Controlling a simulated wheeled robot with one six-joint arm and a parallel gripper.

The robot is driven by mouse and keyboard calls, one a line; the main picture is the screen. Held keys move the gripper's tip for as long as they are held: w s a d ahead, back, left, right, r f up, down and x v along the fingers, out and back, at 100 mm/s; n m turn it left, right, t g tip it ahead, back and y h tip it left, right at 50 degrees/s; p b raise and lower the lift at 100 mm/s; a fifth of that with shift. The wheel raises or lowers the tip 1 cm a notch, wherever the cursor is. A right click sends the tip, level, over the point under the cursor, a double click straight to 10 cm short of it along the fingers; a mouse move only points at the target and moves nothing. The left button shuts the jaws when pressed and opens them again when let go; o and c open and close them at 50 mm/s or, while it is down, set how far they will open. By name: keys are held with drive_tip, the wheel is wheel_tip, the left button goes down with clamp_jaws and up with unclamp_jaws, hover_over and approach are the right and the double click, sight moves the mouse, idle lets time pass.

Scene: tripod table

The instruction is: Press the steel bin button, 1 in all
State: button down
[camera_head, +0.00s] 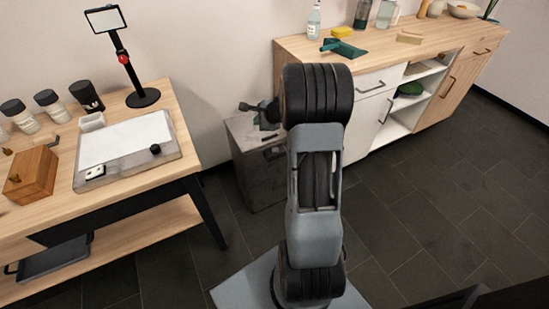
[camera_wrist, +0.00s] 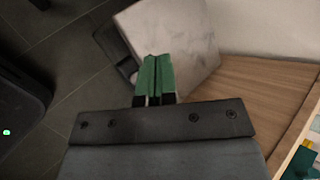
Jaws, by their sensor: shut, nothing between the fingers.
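The steel bin (camera_head: 258,180) is a grey, mottled box on the floor between the two wooden tables. A dark slot-like recess shows on its front near the top. In the wrist view the bin (camera_wrist: 180,35) appears as a pale mottled face with a dark recessed part (camera_wrist: 118,48) at its left. I cannot make out the button. My gripper (camera_wrist: 156,60) is shut and empty, its green fingertips together in front of the bin. In the head view my gripper (camera_head: 262,110) is partly hidden behind my arm, above the bin; whether it touches is unclear.
A wooden table (camera_head: 185,150) with jars, a tray and a tripod stand (camera_head: 125,60) is at left. A sideboard (camera_head: 375,62) with bottles and a green tool stands close on the bin's right. Dark tiled floor (camera_head: 430,215) is clear at right.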

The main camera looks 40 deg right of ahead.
drive_tip(key=d+f+m+h+b, duration=0.1)
drive_tip(key=d+f+m, duration=0.3)
drive_tip(key=d+f, duration=0.3)
drive_tip(key=shift+w+f+t+h+b, duration=0.2)
drive_tip(key=shift+w+t+h+b, duration=0.1)
drive_tip(key=shift+b, duration=0.05)
drive_tip(key=b, duration=0.6)
approach(270, 143)
drive_tip(key=x, duration=0.5)
drive_tip(key=shift+w, duration=0.35)
drive_tip(key=shift+f+b, duration=0.6)
drive_tip(key=shift+b, duration=0.1)
drive_tip(key=shift+f+b, duration=0.95)
drive_tip(key=shift+b, duration=0.25)
idle(1.1)
drive_tip(key=shift+r, duration=0.1)
idle(0.4)
drive_tip(key=shift+r+p, duration=0.75)
drive_tip(key=shift+r, duration=0.15)
drive_tip(key=shift+r+p, duration=1.95)
drive_tip(key=shift+r, duration=0.55)
